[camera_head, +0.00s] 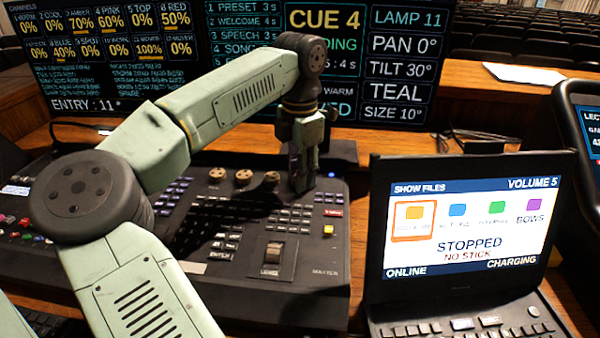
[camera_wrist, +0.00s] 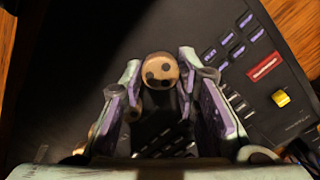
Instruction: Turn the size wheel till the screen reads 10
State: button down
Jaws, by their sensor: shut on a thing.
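The wheel (camera_wrist: 163,68) has a round tan top with dark dots and a dark body. It sits between the two fingers of my gripper (camera_wrist: 160,82) in the wrist view, and the fingers are closed on its sides. In the head view my gripper (camera_head: 302,184) points down onto the back right of the desk, at the right end of a row of tan-topped knobs, and hides the wheel. I see no label on it. The screen (camera_head: 393,113) at the back reads SIZE 10°, below TEAL, TILT 30° and PAN 0°.
Three other tan-topped knobs (camera_head: 243,177) stand left of my gripper. The mixing desk (camera_head: 322,262) has keys and a level wheel (camera_head: 273,252) in front. A laptop (camera_head: 465,230) stands to the right. The left screen (camera_head: 110,60) reads ENTRY: 11°.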

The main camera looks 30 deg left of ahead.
dwell(0.4)
jog(key=c, duration=1.2)
grip_release()
notch_tip(320, 180, up, 8)
jog(key=shift+f, duration=0.2)
jog(key=shift+s+f, duration=0.1)
